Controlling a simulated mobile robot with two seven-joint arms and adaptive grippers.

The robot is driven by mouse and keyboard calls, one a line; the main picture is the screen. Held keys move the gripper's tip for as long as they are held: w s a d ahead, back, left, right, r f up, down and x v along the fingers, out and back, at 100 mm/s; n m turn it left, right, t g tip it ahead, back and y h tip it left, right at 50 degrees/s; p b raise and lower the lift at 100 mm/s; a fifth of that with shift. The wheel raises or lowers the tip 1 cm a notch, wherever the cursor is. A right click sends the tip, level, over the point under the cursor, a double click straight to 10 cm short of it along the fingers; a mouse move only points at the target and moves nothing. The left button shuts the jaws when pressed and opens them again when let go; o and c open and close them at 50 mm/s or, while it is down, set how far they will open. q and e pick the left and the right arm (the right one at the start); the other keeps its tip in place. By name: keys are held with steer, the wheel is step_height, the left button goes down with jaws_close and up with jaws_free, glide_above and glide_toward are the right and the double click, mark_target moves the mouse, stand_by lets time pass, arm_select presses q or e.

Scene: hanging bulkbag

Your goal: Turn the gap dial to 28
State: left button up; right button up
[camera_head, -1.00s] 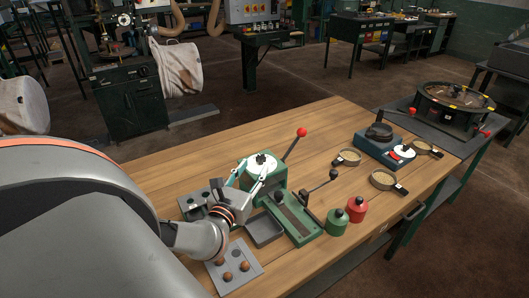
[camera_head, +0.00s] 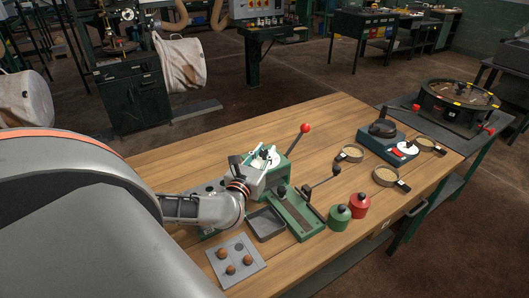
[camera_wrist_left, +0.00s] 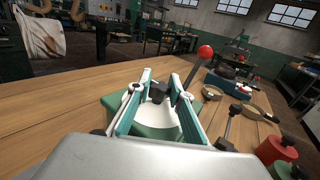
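The gap dial (camera_head: 259,164) is a pale disc on top of a green bench machine (camera_head: 295,214), partly hidden by my left gripper in the head view. Its black knob (camera_wrist_left: 158,92) stands in the middle of the white dial (camera_wrist_left: 150,120) in the left wrist view. My left gripper (camera_wrist_left: 161,78) has its two fingers apart, one on each side of the knob, with small gaps seeming to show. The left gripper (camera_head: 268,157) reaches over the dial from the left. The dial's numbers are not readable. My right gripper is not in view.
A lever with a red ball (camera_head: 305,128) rises just behind the dial. The table's back left (camera_head: 190,165) is clear.

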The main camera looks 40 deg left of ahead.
arm_select(q)
jaws_close()
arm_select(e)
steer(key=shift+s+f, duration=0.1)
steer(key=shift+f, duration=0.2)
